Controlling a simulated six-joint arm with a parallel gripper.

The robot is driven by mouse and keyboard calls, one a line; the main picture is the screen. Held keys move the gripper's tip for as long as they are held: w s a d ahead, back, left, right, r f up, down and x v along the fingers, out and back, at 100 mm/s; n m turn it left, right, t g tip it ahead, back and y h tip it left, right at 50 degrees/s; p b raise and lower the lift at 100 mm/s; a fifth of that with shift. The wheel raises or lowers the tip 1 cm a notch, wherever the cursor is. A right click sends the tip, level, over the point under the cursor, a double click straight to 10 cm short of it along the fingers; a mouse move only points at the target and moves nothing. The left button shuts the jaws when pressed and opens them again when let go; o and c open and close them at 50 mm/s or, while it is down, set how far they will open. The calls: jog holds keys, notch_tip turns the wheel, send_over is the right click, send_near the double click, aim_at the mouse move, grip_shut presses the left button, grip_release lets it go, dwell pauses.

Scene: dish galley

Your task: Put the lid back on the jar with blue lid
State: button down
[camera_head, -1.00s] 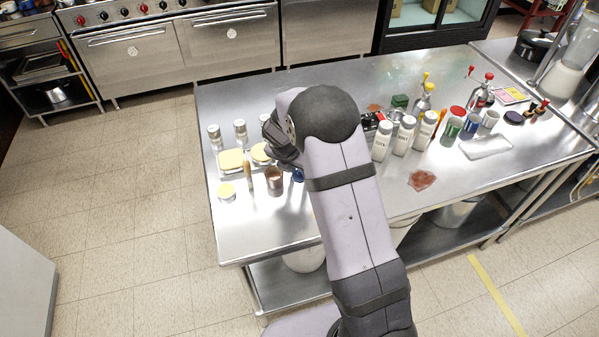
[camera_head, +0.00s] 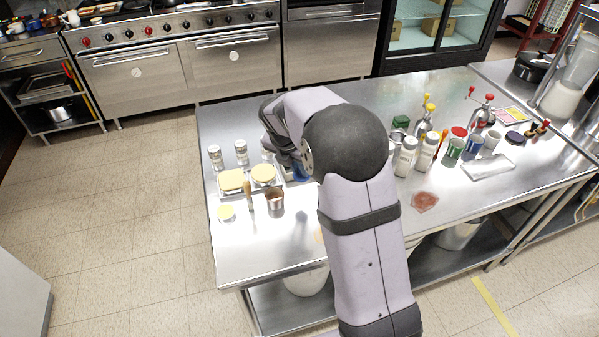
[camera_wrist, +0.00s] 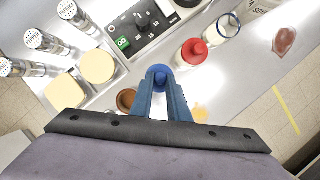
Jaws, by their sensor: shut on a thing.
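My gripper (camera_wrist: 160,86) is shut on a blue round lid (camera_wrist: 160,72), which shows between the tips of its blue fingers in the wrist view. In the head view, a bit of blue (camera_head: 302,173) shows beside my gripper, partly hidden by my arm. A clear open jar with a blue rim (camera_wrist: 228,26) stands ahead and to the right of the lid in the wrist view, apart from it. My arm hides this jar in the head view. Whether the lid touches anything below it, I cannot tell.
A red-lidded jar (camera_wrist: 193,51) stands between my gripper and the open jar. A black device with dials (camera_wrist: 140,25) lies ahead. Yellow-topped pieces (camera_wrist: 97,66), shakers (camera_wrist: 73,14) and a copper cup (camera_wrist: 126,99) are at left. A reddish patch (camera_head: 425,202) marks the steel table.

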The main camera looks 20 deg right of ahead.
jog(key=m, duration=0.2)
jog(key=m+g+h, duration=0.1)
jog(key=shift+s+d+f+m, duration=0.15)
jog(key=shift+s+d+m, duration=0.15)
jog(key=shift+d+m, duration=0.1)
jog(key=m, duration=0.1)
jog(key=m+g, duration=0.1)
jog(key=m, duration=0.1)
jog(key=shift+s+d+f+m+g+p, duration=0.1)
jog(key=shift+s+d+m+g+p, duration=0.2)
jog(key=shift+s+m, duration=0.1)
jog(key=d+r+n+t+y+p, duration=0.2)
jog(key=d+r+n+p, duration=0.1)
jog(key=d+n, duration=0.5)
jog(key=w+d+r+n+t+y+p, duration=0.1)
jog(key=d+r+n+y+p, duration=0.2)
jog(key=d+n, duration=0.6)
jog(key=n, duration=0.2)
jog(key=shift+n+t+p, duration=0.3)
jog(key=shift+t+p, duration=0.1)
